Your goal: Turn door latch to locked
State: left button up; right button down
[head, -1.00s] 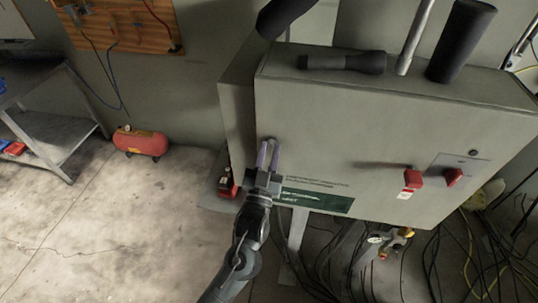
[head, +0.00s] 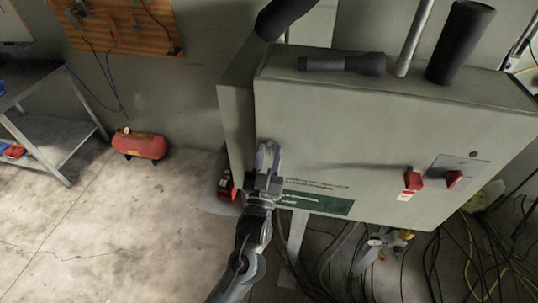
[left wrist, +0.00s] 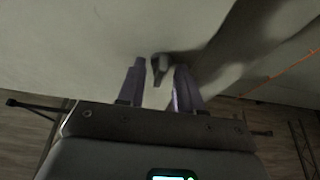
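The grey cabinet door (head: 340,130) faces me in the head view. The door latch (left wrist: 160,65) is a small dark handle on the door in the left wrist view, pointing down toward the gripper with a slight tilt. My left gripper (left wrist: 158,85) is open, with one finger on each side of the latch and a gap to both. In the head view my left gripper (head: 268,157) is at the door's left edge and hides most of the latch. My right gripper is not in view.
Red switches (head: 412,178) sit on the door's right side. A dark flashlight-like object (head: 342,63) lies on the cabinet top. A red air tank (head: 139,145) and a metal bench (head: 50,140) stand to the left. Cables hang below the cabinet.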

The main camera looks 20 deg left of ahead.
pick_arm(q)
jog(key=shift+s, duration=0.1)
jog(key=b+v, duration=0.2)
jog(key=v, duration=0.8)
jog(key=shift+s+f, duration=0.2)
jog(key=shift+s, duration=0.05)
